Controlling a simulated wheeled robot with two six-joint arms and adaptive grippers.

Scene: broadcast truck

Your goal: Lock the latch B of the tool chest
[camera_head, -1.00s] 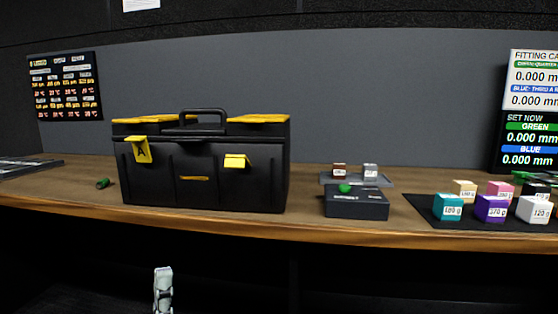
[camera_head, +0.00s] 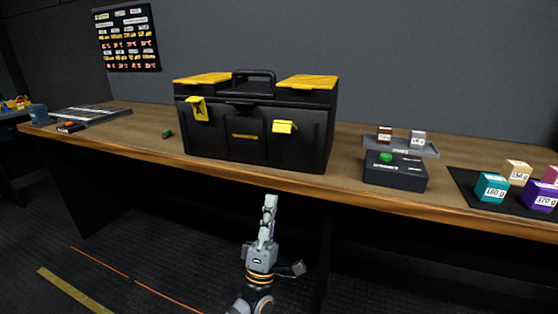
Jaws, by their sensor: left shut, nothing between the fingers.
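The black tool chest (camera_head: 255,135) with yellow lid corners and a dark top handle stands on the wooden bench, its lid down. Its left yellow latch (camera_head: 198,110) bears a dark mark like an A and hangs on the front below the lid. The right yellow latch (camera_head: 285,127), presumably latch B, sticks outward from the front; its letter cannot be read. My left gripper (camera_head: 269,202) is shut and empty, pointing up in front of the bench, below the right latch in the picture and apart from the chest. My right gripper is not in view.
The wooden bench (camera_head: 140,143) has a front edge between my gripper and the chest. A black box with a green button (camera_head: 396,172) and a grey tray (camera_head: 420,148) stand to the right, near labelled blocks (camera_head: 491,187). A small green item (camera_head: 167,133) lies left.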

